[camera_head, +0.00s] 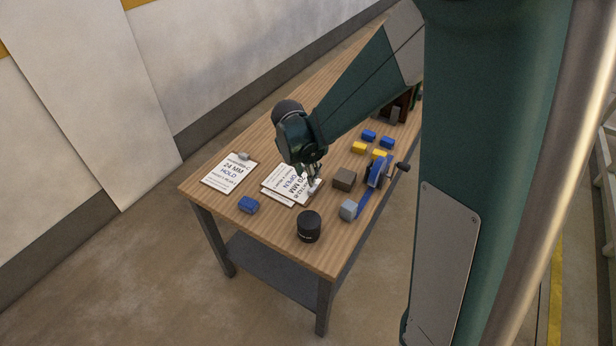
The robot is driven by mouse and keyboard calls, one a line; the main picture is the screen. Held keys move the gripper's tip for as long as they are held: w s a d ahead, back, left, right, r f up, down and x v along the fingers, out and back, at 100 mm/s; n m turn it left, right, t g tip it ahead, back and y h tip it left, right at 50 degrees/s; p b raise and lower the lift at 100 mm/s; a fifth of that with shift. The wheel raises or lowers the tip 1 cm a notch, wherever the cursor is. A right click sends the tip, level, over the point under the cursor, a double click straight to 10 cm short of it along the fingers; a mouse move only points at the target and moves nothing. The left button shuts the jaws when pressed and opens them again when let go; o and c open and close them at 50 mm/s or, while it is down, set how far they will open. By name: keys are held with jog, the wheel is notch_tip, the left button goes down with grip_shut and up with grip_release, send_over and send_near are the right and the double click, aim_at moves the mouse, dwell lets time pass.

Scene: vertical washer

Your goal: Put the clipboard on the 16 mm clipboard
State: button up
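A white clipboard (294,183) marked "20 MM OPEN" lies near the middle of the table's near half. It overlaps another white sheet or clipboard (269,189), whose label is mostly covered and too small to read. No "16 MM" text is legible. A separate clipboard (229,174) marked "24 MM HOLD" lies flat to the left, with a grey clip at its top. My gripper (312,184) points down at the right edge of the "20 MM" clipboard, at or just above it. The fingers are too small to show whether they are open or grip its edge.
A black cylinder (309,226) stands near the front corner. A blue block (248,204) lies at the front left. A brown block (344,179), a grey-blue block (348,210) and a blue vise-like tool (378,171) stand right of the clipboards. Several blue and yellow blocks lie farther back.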

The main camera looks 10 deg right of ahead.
jog(key=shift+v, duration=1.45)
jog(key=shift+r, duration=0.1)
jog(key=s+d+r+m+t+y, duration=0.15)
jog(key=s+d+r+m, duration=0.25)
jog(key=s+r+m, duration=0.95)
jog(key=s+d+r+m+t, duration=0.1)
jog(key=s+r+m+t, duration=0.2)
jog(key=s+m, duration=1)
jog(key=shift+s+r+y, duration=0.3)
jog(key=shift+r+y, duration=0.15)
jog(key=shift+r, duration=0.25)
jog(key=shift+d+f+m, duration=0.1)
jog(key=shift+f+m, duration=0.05)
jog(key=shift+m, duration=0.1)
